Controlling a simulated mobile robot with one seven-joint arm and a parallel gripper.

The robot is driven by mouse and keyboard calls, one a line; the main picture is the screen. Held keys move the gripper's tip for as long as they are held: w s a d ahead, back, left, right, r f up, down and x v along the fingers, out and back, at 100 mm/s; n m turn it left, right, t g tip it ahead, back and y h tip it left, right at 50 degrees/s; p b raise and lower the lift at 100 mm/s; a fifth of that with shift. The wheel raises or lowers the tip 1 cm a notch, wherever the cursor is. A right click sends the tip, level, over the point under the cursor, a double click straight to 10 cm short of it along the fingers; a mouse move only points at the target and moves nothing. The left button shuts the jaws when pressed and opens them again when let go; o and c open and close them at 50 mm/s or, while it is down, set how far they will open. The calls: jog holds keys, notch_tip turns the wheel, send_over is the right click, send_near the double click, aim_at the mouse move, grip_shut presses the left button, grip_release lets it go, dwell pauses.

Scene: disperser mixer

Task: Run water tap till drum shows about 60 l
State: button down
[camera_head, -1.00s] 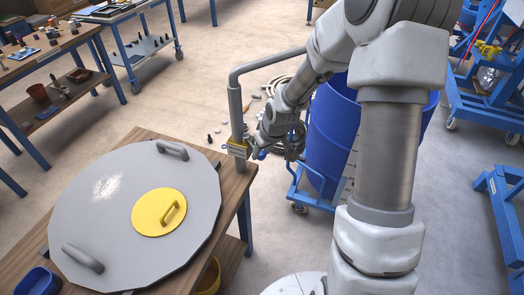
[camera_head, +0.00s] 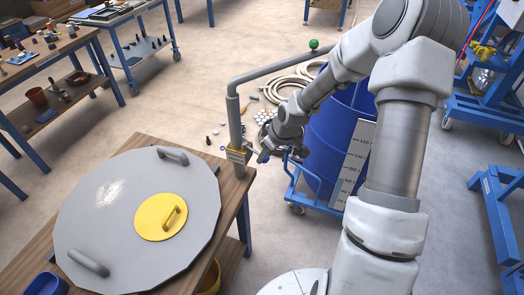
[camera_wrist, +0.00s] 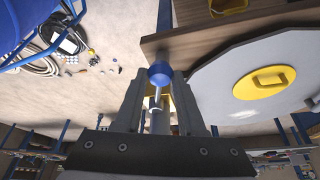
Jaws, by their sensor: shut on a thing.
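A grey water pipe (camera_head: 236,122) rises at the table corner, and its spout runs right toward the blue drum (camera_head: 325,145). A green ball (camera_head: 314,44) shows at the spout's far part. A white scale (camera_head: 352,165) with level marks is on the drum's side; the arm partly covers it, and I cannot read a water level.
A wooden table (camera_head: 240,184) bears a large grey lid (camera_head: 100,225) with a yellow hatch (camera_head: 160,215). The drum stands on a blue wheeled dolly (camera_head: 300,185). A coiled hose (camera_head: 290,85) lies on the floor behind. Blue frames stand at the right.

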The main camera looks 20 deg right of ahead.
jog(key=shift+w+d+n+g+y+p, duration=0.35)
jog(key=shift+w+d+n+p, duration=0.35)
jog(key=shift+n, duration=0.4)
jog(key=shift+w+d+n+g+y+p, duration=0.3)
jog(key=shift+w+d+n+p, duration=0.35)
jog(key=shift+n, duration=0.45)
jog(key=c, duration=0.5)
grip_release()
jog(key=shift+d, duration=0.1)
jog(key=v, duration=1.7)
jog(key=shift+r, duration=0.2)
